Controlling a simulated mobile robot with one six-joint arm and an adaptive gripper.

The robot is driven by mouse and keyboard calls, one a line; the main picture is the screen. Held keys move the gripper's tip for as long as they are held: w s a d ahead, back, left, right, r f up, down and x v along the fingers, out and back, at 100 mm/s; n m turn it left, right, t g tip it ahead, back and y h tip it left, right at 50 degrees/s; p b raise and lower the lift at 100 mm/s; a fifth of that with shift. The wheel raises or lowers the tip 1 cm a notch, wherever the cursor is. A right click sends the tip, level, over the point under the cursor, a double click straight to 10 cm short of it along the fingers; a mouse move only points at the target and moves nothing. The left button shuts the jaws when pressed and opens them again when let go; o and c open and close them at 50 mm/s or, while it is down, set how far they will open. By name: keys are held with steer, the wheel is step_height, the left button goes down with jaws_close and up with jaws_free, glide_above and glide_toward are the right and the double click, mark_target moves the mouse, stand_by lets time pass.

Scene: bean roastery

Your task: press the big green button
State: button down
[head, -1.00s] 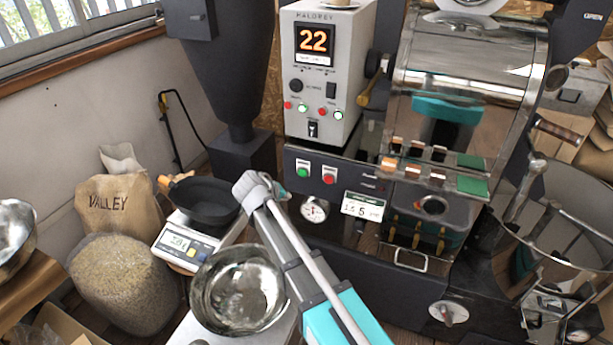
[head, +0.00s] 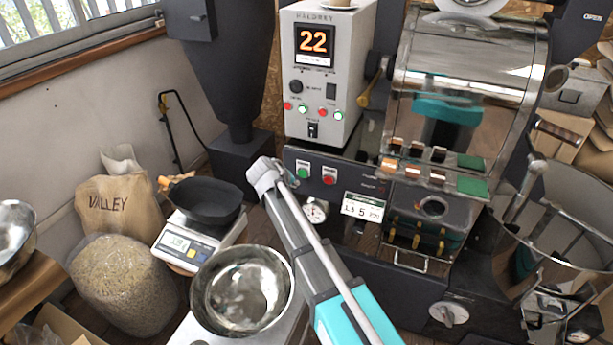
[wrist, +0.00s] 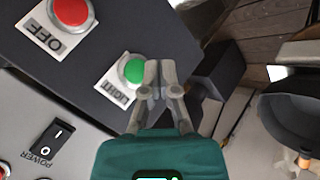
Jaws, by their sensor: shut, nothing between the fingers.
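The big green button (head: 303,173) sits on the dark front panel of the roaster, left of a red button (head: 329,179). In the wrist view the green button (wrist: 134,70) stands on a white label plate, and the red button (wrist: 70,10) is marked OFF. My gripper (wrist: 160,66) is shut and empty. In the wrist view its fingertips are just right of the green button, overlapping the plate's edge region. In the head view my gripper (head: 290,178) is just left of and slightly below the button. I cannot tell whether the tips touch the panel.
A grey control box (head: 318,80) showing 22 stands above the panel. A black pan (head: 203,203) rests on a scale (head: 184,245) to the left. A steel bowl (head: 242,290) is below my arm. A white card (head: 363,207) and a dial (head: 315,211) are below the buttons.

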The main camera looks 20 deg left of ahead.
mark_target(302, 177)
steer(key=shift+w+d, duration=0.1)
steer(key=shift+w, duration=1)
steer(key=shift+w, duration=0.1)
stand_by(0.7)
steer(key=shift+w, duration=0.35)
steer(key=shift+w, duration=0.45)
stand_by(1.0)
steer(key=shift+s, duration=0.85)
steer(key=shift+s, duration=0.15)
steer(key=shift+s+a, duration=0.2)
steer(key=shift+s, duration=2.15)
